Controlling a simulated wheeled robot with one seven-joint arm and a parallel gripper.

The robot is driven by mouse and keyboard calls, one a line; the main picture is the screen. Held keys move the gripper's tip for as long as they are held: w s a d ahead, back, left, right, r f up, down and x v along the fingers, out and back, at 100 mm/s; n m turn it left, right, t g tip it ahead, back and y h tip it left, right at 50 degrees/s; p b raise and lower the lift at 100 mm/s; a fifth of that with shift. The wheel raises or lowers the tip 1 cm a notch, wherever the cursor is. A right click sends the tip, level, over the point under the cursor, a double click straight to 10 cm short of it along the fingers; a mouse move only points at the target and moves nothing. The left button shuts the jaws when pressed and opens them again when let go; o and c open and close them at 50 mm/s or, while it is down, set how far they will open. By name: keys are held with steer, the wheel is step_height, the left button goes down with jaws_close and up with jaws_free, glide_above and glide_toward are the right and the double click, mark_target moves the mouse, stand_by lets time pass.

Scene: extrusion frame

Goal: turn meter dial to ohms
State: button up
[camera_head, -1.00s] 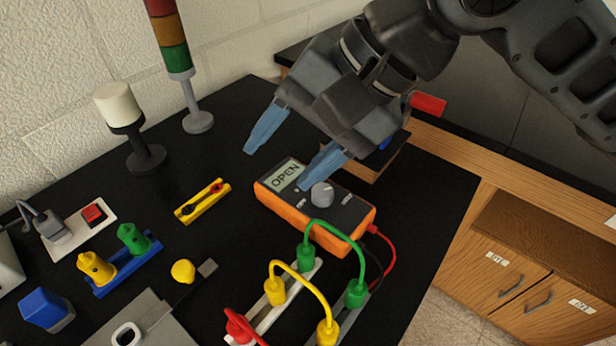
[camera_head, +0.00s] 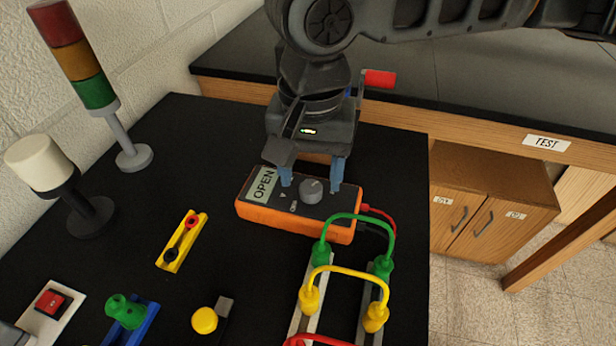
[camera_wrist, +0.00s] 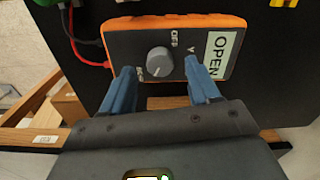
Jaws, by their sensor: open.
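The orange and dark grey meter (camera_head: 297,226) lies on the black bench top, and its display (camera_head: 263,184) reads OPEN. Its round grey dial (camera_head: 312,191) also shows in the wrist view (camera_wrist: 160,60), where OFF, V and another partly hidden mark surround it. My gripper (camera_head: 311,186) is open, with its blue fingers pointing down at the meter. One finger is on each side of the dial in the head view.
Green and yellow looped leads (camera_head: 350,272) stand on rails just in front of the meter. Red and black leads leave its right end. A yellow holder (camera_head: 182,241) lies to the left. A stack light (camera_head: 93,90) and a white-capped post (camera_head: 55,180) stand further left.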

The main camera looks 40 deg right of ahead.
mark_target(311, 191)
steer(key=shift+f, duration=1.1)
steer(key=c, duration=1)
